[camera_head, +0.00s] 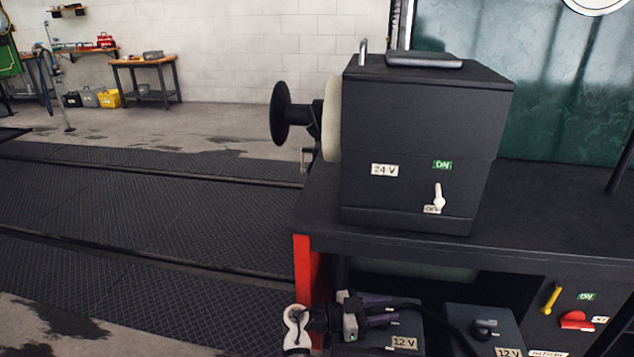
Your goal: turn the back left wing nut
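No wing nut is clearly visible. Two dark boxes labelled 12 V stand below the bench top, a left one (404,343) and a right one (507,351). The right box has a dark knob-like fitting (485,328) on it, too small to identify. My gripper (385,312) reaches in from the left at the bottom, over the top of the left box. Its dark, purplish fingers point right. Whether they touch anything is unclear. The gripper and its wrist cover part of the left box, and any fitting there is hidden.
The dark bench top (560,215) overhangs the boxes, with a red post (311,285) at its left end. A black 24 V box (415,150) with a white switch (439,196) stands on it. A dark cable (460,325) runs between the 12 V boxes. Yellow (550,298) and red (575,320) handles are at right.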

